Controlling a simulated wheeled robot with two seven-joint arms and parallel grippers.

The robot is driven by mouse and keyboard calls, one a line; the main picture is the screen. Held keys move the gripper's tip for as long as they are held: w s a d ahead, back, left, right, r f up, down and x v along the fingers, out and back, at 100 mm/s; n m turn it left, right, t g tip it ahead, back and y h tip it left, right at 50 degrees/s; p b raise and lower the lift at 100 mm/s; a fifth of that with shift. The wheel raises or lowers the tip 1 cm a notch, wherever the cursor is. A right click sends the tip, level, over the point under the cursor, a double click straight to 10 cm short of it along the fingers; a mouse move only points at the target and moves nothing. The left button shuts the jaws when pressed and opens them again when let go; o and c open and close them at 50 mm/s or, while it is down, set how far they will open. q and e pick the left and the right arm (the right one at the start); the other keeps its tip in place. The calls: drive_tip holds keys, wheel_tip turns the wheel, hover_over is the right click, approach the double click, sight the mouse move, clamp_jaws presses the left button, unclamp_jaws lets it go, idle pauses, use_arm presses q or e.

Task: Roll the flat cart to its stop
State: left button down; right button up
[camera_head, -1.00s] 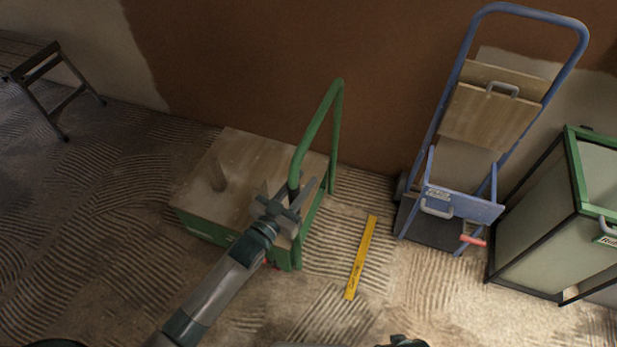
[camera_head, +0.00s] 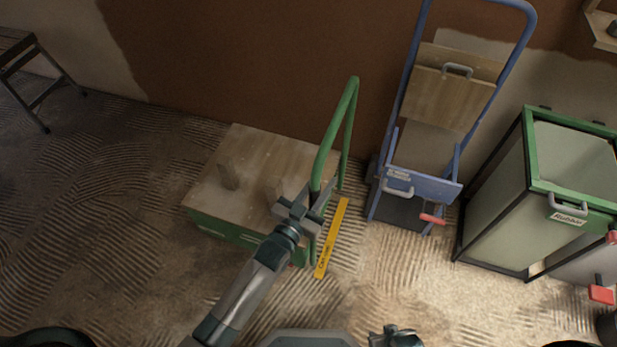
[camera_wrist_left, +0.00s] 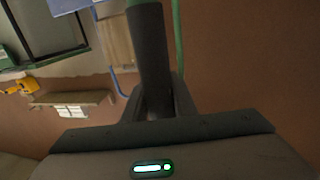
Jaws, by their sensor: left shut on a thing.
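The flat cart (camera_head: 262,155) has a wooden deck, green sides and a tall green push handle (camera_head: 348,110) at its right end. My left gripper (camera_head: 308,205) is shut on the handle's upright. In the left wrist view a dark sleeve on the handle (camera_wrist_left: 150,60) stands between the fingers. A yellow strip (camera_head: 331,240) with small dark lettering lies on the floor just right of the cart's handle end. Its far end is close to the handle's foot; whether they touch I cannot tell. My right gripper (camera_head: 397,338) shows only partly at the bottom edge, with its jaws unclear.
A blue hand truck (camera_head: 425,185) carrying boards stands against the brown wall, right of the strip. A green-framed bin (camera_head: 500,200) labelled "Rubble" stands further right. A dark trestle or stool (camera_head: 35,75) is far left. The ridged floor left of the cart is clear.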

use_arm(q)
drive_tip(key=s+d, duration=0.2)
drive_tip(key=d, duration=0.4)
drive_tip(key=shift+d, duration=0.15)
drive_tip(key=shift+s+f, duration=0.1)
drive_tip(key=c, duration=1.5)
unclamp_jaws()
drive_tip(key=shift+d, duration=0.2)
drive_tip(key=shift+o, duration=0.2)
drive_tip(key=shift+a, duration=0.15)
